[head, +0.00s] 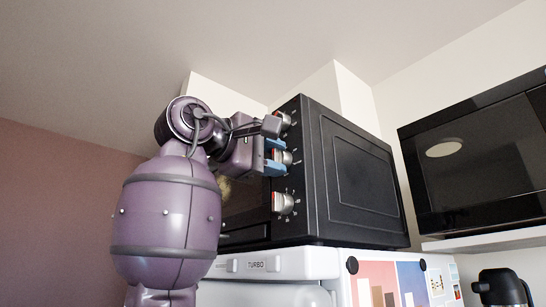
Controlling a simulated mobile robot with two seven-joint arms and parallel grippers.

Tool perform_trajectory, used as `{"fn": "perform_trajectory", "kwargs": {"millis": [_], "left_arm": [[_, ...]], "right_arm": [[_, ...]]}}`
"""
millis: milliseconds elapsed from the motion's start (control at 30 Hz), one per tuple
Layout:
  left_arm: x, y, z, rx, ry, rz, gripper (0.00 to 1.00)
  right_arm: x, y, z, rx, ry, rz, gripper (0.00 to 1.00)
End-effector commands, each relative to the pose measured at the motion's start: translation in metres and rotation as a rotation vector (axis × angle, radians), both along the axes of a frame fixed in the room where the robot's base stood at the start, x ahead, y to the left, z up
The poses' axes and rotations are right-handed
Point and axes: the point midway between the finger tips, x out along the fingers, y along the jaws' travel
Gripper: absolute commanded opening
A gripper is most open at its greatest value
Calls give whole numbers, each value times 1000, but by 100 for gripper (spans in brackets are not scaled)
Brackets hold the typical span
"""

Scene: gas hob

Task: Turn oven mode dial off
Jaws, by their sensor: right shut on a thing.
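A black oven (355,170) shows its side and, at an angle, its front with a column of three silver dials. The top dial (284,121) is partly behind my gripper. The middle dial (288,157) sits between the blue fingers of my right gripper (279,157), which is shut on it. The bottom dial (284,203) is free, with tick marks around it. I cannot read the dial labels, so which one is the mode dial cannot be told. My purple right arm hides much of the oven front. My left gripper is not in view.
The oven stands on a white appliance (300,262) marked TURBO, with pictures on its side. A black microwave (475,150) sits on a shelf at the right. A black jug-like object (500,287) is at the lower right. Walls stand close behind the oven.

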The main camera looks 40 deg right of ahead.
Motion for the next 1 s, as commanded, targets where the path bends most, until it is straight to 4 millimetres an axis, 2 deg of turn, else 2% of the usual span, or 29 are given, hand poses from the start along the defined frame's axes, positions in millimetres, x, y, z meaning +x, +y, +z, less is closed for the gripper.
{"fn": "perform_trajectory", "kwargs": {"millis": [133,167,300,667,767,1000], "left_arm": [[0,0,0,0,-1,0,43],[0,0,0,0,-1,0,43],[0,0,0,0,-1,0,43],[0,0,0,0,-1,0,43],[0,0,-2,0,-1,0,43],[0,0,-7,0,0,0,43]], "right_arm": [[0,0,0,-1,1,0,12],[0,0,0,-1,1,0,39],[0,0,0,-1,0,0,60],[0,4,0,0,-1,0,61],[-1,14,-1,-1,0,1,61],[-4,56,-1,-1,1,2,61]]}}
